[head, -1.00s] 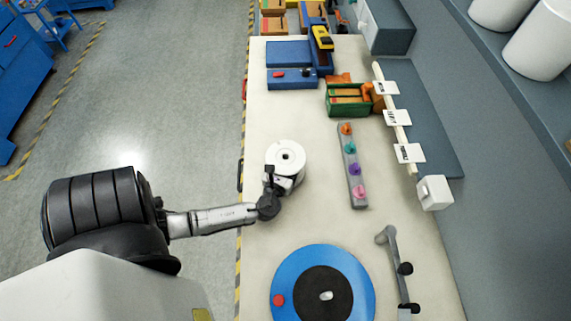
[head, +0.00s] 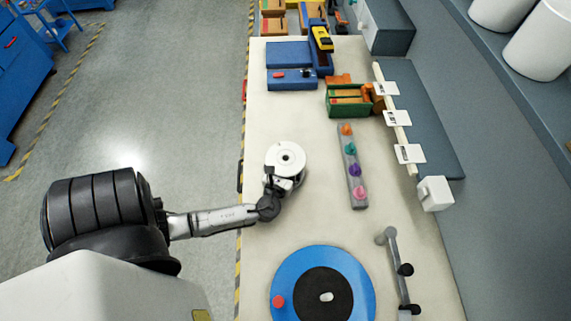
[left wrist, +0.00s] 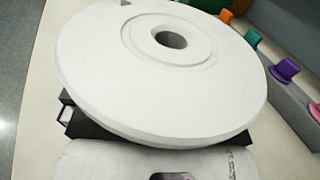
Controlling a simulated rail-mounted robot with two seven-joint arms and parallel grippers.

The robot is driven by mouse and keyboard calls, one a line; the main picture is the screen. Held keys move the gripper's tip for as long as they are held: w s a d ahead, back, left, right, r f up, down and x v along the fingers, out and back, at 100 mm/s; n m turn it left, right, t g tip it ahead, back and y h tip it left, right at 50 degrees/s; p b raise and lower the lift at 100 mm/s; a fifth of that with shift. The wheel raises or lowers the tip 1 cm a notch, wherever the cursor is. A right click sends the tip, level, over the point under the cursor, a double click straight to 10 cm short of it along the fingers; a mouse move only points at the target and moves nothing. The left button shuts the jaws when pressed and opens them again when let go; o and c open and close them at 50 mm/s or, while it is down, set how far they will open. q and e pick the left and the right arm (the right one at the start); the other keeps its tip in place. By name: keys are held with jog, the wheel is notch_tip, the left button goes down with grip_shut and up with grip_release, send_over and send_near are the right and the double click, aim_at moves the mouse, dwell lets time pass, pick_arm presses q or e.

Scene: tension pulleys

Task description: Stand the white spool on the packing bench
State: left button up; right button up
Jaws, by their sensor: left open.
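The white spool (head: 286,155) stands upright on the pale packing bench (head: 275,215), its round top flange and centre hole facing up. In the left wrist view the spool (left wrist: 150,95) fills most of the picture, and its wide flange hides what lies under it. My left gripper (head: 279,177) is at the near side of the spool, low beneath the flange. My right gripper is not in view.
A grey strip with coloured pegs (head: 352,165) lies right of the spool. A blue turntable (head: 290,262) with a black centre is nearer, beside a grey jointed arm (head: 394,255). A green crate (head: 345,111) and a blue device (head: 290,83) stand farther back.

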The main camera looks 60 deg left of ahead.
pick_arm(q)
jog(key=shift+d+r, duration=0.1)
jog(key=shift+r, duration=0.05)
jog(key=v, duration=1)
jog(key=shift+s+d+b, duration=0.2)
jog(key=shift+s+b, duration=0.05)
jog(key=shift+b, duration=0.05)
jog(key=shift+s+d, duration=0.45)
